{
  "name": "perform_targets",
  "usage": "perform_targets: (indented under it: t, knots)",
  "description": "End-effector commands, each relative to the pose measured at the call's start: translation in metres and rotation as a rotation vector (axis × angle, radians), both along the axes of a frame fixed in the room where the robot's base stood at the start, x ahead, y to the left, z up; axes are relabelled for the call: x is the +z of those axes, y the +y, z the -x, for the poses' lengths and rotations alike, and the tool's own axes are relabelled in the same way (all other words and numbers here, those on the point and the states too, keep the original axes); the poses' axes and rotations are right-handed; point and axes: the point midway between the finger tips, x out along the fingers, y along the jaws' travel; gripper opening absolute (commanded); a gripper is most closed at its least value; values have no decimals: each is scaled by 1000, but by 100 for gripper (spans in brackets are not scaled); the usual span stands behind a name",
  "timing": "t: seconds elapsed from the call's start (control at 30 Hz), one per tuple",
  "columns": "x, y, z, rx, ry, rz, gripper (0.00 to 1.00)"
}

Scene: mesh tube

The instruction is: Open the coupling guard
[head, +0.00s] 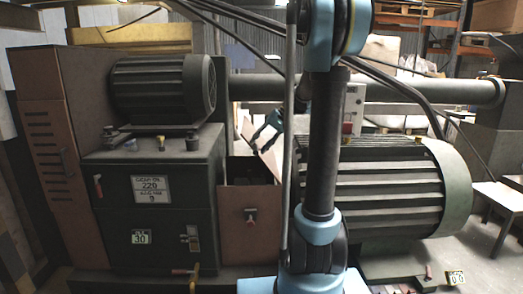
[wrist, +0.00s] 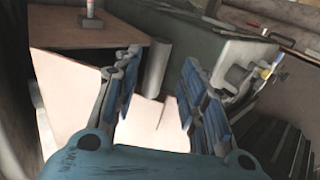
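My gripper (head: 270,130) is at the upper part of this panel, with my arm partly in front. In the wrist view my gripper (wrist: 160,65) has its blue-padded fingers spread apart. The pale panel (wrist: 75,95) spreads below and left of them; I cannot tell whether they touch it.
The dark gearbox cabinet (head: 150,205) carries a small motor (head: 162,88) on top. The large ribbed motor (head: 400,190) stands to the right. A thick horizontal pipe (head: 430,91) and hanging cables run behind and above my gripper. A pale stool (head: 495,195) stands far right.

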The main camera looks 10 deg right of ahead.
Motion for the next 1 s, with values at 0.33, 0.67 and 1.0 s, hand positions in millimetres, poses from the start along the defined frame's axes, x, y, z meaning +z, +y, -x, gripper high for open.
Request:
perform_targets:
  t: [0.33,0.67,1.0]
  knots:
    - [56,-1,0,-1,0,1,39]
    - [77,-1,-1,-2,1,1,39]
    - [76,-1,1,-1,0,4,14]
